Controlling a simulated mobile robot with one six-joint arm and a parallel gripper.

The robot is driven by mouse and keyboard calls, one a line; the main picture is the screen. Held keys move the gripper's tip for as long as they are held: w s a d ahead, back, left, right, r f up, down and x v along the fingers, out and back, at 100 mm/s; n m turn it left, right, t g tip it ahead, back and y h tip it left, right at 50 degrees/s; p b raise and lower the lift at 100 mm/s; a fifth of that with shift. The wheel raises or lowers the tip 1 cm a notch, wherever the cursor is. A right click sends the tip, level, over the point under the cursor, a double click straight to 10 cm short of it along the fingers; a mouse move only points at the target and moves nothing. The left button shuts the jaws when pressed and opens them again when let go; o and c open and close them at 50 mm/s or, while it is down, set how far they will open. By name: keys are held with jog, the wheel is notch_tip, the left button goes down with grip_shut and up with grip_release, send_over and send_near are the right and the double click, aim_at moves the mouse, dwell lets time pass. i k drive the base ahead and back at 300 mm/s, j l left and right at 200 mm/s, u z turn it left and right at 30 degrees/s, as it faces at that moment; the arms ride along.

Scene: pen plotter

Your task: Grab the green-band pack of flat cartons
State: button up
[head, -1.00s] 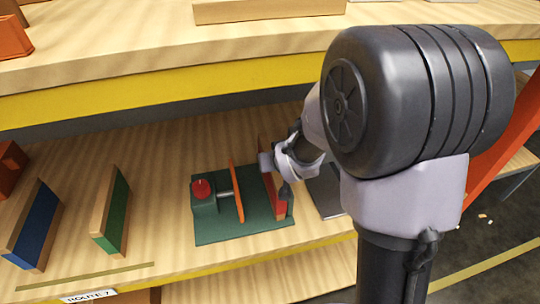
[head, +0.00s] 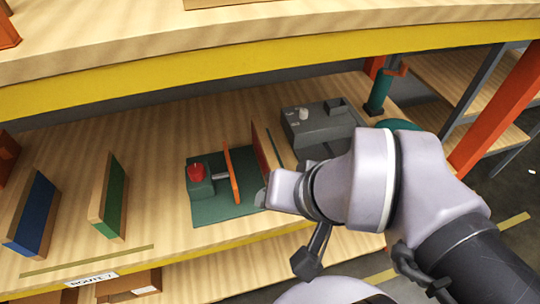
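The green-band pack of flat cartons (head: 112,197) stands upright on the wooden shelf in the head view, left of the green-based device. It is a thin tan pack with a green face. My arm reaches in from the lower right. My gripper is hidden behind my arm links near the right side of the device, so its fingers cannot be made out. It is well to the right of the green-band pack and apart from it.
A blue-faced pack (head: 32,217) stands further left. The green-based device (head: 225,205) has a red knob (head: 196,172) and an orange plate (head: 231,174). A grey machine (head: 318,125) stands behind. A yellow-edged upper shelf (head: 230,75) overhangs. Bare shelf lies around the green-band pack.

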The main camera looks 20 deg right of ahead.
aim_at(107, 211)
jog(key=u, duration=1.4)
